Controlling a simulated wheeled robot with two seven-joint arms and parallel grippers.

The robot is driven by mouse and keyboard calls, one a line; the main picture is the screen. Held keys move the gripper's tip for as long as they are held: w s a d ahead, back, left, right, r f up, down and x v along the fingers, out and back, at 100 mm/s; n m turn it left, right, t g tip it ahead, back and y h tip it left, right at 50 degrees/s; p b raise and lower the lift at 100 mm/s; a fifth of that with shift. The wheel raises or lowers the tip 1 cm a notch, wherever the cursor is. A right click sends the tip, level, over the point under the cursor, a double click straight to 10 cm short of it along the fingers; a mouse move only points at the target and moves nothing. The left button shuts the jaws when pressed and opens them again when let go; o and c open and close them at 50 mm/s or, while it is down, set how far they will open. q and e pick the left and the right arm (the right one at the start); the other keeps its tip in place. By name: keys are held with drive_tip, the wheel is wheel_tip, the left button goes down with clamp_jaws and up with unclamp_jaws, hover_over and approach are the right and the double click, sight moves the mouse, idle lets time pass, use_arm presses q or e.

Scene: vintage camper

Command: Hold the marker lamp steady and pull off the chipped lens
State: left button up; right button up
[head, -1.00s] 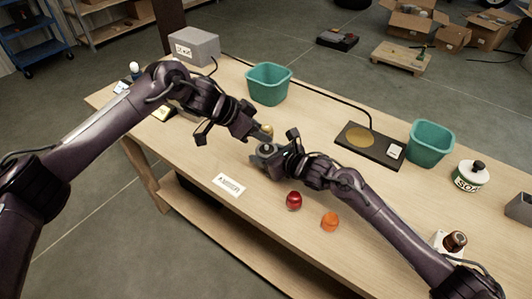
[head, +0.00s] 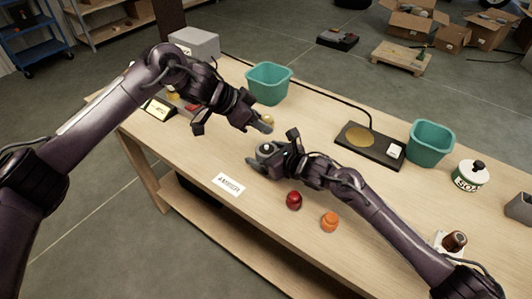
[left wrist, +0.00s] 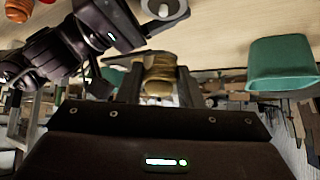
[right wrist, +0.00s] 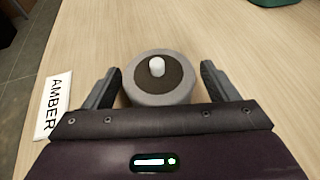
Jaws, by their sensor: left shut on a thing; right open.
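The marker lamp (head: 265,149) stands on the table as a grey round base with a dark centre and a white bulb, clear in the right wrist view (right wrist: 158,70). My right gripper (head: 276,152) is open, its fingers on either side of the base with gaps, best seen in the right wrist view (right wrist: 157,88). My left gripper (head: 262,124) is shut on an amber lens (head: 268,119), held in the air above and apart from the base. The lens shows between the fingers in the left wrist view (left wrist: 159,78); I cannot make out a chip.
An AMBER label (head: 229,184), a red lens (head: 294,200) and an orange lens (head: 330,222) lie in front. Teal bins (head: 269,84) (head: 430,142) stand at the back and right. A black board with a gold disc (head: 358,137) lies between them.

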drive_tip(key=v, duration=1.2)
drive_tip(key=shift+a, duration=0.1)
